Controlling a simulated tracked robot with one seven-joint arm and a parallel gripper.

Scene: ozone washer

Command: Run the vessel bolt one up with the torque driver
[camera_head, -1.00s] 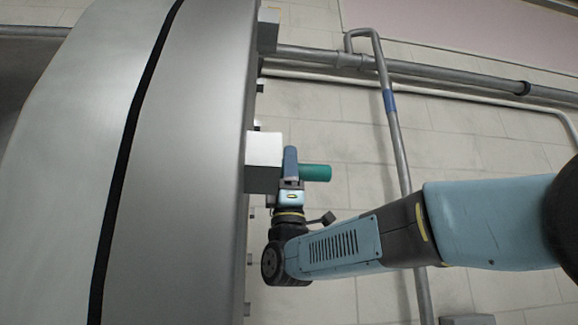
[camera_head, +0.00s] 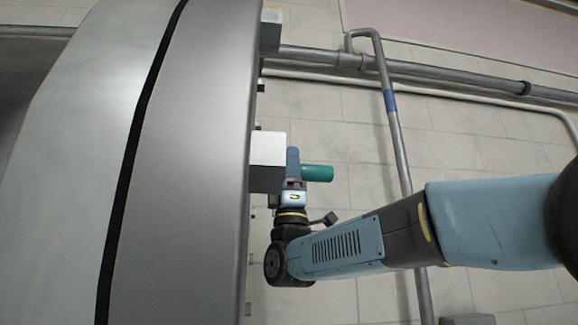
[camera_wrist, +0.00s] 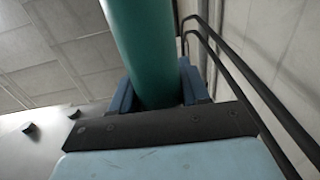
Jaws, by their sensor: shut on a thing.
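The torque driver, seen as a green cylinder (camera_head: 317,173), sticks out to the right of my gripper (camera_head: 293,166). My gripper is shut on it, and the wrist view shows the green cylinder (camera_wrist: 143,45) between the two blue fingers (camera_wrist: 155,88). The large grey vessel (camera_head: 195,150) fills the left of the head view. Small dark studs line its right edge, one of them near the middle (camera_head: 261,88). I cannot tell which is bolt one. The driver's working end is hidden behind my gripper and a pale box.
The pale box (camera_head: 267,148) juts from the vessel's edge, close beside my gripper's left side. A similar box (camera_head: 271,28) sits higher up. A grey pipe (camera_head: 395,135) with a blue band runs down on the right. Tiled surface lies beyond.

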